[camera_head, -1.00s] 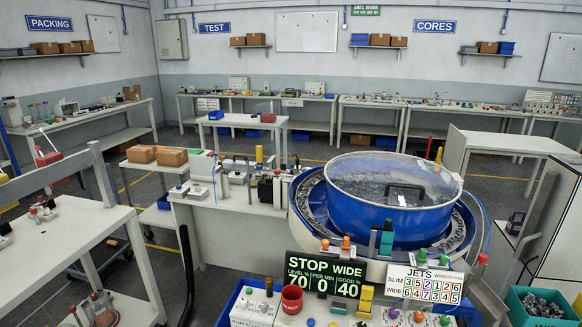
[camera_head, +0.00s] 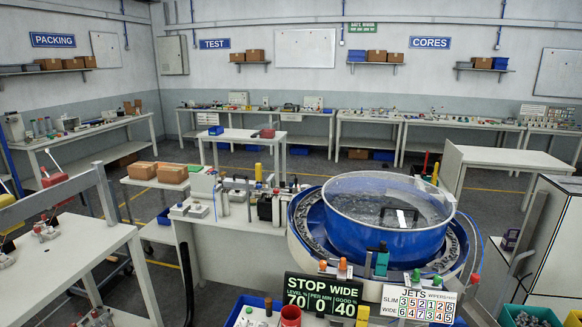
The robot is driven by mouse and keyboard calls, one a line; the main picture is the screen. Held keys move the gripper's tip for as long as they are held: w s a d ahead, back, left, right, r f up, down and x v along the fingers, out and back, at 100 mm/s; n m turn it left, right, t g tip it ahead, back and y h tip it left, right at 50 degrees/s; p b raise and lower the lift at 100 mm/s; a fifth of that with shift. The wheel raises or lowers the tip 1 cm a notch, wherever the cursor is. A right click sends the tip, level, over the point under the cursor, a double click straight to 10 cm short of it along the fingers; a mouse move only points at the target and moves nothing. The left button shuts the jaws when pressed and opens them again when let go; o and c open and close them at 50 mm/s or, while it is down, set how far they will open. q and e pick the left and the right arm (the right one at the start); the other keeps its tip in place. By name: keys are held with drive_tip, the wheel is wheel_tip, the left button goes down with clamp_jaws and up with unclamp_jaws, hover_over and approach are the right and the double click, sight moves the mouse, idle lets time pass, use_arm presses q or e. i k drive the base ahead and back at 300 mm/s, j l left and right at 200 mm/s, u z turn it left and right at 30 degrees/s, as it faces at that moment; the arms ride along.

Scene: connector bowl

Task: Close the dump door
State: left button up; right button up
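The large blue bowl (camera_head: 385,238) stands right of centre under a clear round cover, with small pale parts inside. A dark frame with a pale strip (camera_head: 401,217) shows inside it; I cannot tell whether this is the dump door. No part is clearly recognisable as the dump door, so its state cannot be told. The black sign (camera_head: 323,297) in front reads STOP WIDE, 70, 0, 40. A teal block (camera_head: 381,263) stands at the bowl's front rim. Neither of my grippers is in view.
A white bench (camera_head: 205,237) with small devices adjoins the bowl on the left. A grey table (camera_head: 75,262) stands at the near left. A JETS board (camera_head: 420,299), a teal bin (camera_head: 530,318) and a pale cabinet (camera_head: 560,235) are at the right. Dark floor lies between the benches.

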sight(470, 291)
drive_tip(key=z, duration=1.3)
